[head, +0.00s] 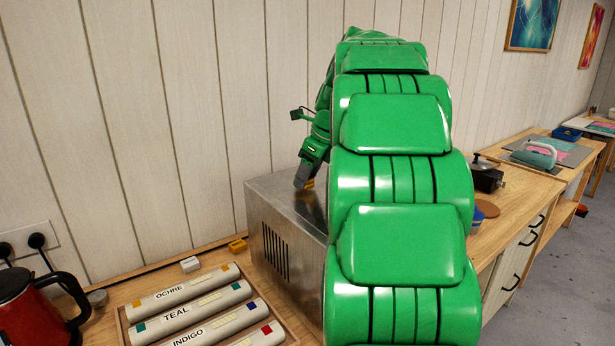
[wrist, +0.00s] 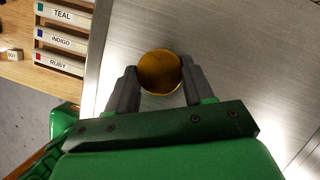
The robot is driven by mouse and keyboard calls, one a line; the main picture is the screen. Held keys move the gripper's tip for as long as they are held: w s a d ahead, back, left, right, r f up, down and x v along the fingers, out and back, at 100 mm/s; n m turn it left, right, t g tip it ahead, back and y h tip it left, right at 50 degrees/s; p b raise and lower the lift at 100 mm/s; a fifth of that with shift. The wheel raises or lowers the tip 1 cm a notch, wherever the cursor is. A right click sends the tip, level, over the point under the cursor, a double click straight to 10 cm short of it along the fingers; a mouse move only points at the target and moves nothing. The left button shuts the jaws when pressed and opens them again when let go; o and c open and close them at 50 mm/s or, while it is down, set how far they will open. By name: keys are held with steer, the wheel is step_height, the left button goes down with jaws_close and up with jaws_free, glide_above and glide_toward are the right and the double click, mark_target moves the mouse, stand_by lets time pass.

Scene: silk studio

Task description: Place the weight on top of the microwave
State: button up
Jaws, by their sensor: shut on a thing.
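The weight (wrist: 160,70) is a round, brass-coloured disc seen from above between the two grey fingers of my gripper (wrist: 159,80) in the wrist view. The fingers are shut on its sides. In the head view my gripper (head: 305,180) points down at the microwave's top, and a small yellow part of the weight (head: 310,184) shows beside the fingertip. The microwave (head: 285,226) is a brushed-metal box with side vents; its top also fills much of the wrist view (wrist: 250,60). The weight is over this top, at or very near it; I cannot tell whether it touches. My arm hides the microwave's right part.
A wooden tray (head: 122,322) of labelled rolls stands left of the microwave, with a red kettle (head: 35,308) farther left. A small yellow block (head: 237,245) and a white block (head: 190,264) lie behind the tray. A dark pot (head: 486,176) stands to the right.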

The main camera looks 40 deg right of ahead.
steer(key=shift+f, duration=0.35)
steer(key=o, duration=1.3)
steer(key=shift+f, duration=0.1)
steer(key=shift+o, duration=0.2)
steer(key=v, duration=1.2)
